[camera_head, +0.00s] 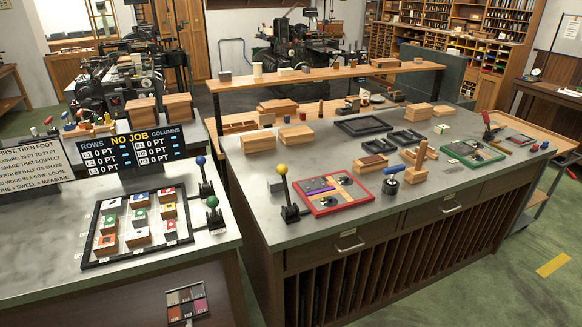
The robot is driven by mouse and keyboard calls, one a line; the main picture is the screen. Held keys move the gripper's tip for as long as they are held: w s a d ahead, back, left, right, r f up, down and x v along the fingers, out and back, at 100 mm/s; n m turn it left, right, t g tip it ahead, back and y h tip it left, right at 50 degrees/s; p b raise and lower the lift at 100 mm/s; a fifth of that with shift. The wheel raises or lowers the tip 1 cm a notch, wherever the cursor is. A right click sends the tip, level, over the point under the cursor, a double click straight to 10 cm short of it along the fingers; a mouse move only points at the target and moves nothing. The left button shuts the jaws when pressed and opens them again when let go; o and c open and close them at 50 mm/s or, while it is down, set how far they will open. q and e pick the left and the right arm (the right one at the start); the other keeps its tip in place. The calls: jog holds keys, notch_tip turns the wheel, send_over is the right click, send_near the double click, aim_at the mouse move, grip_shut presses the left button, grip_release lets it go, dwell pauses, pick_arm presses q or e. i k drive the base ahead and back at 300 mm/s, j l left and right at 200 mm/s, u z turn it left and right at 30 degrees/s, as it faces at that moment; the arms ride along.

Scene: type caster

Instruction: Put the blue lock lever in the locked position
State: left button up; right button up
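The blue lock lever (204,178) stands at the right edge of the left bench, near the back. It has a dark base, a thin upright stem leaning slightly left, and a blue ball knob on top. I cannot tell from this view whether it is locked. Neither of my grippers is in view.
A green-knobbed lever (214,216) stands just in front of the blue one. A black tray (92,242) of coloured blocks lies to the left, below a NO JOB board (131,148). A yellow-knobbed lever (288,195) stands on the right bench (262,205).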

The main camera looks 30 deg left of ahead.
aim_at(200, 161)
jog(key=u, duration=1.4)
jog(key=i, duration=0.1)
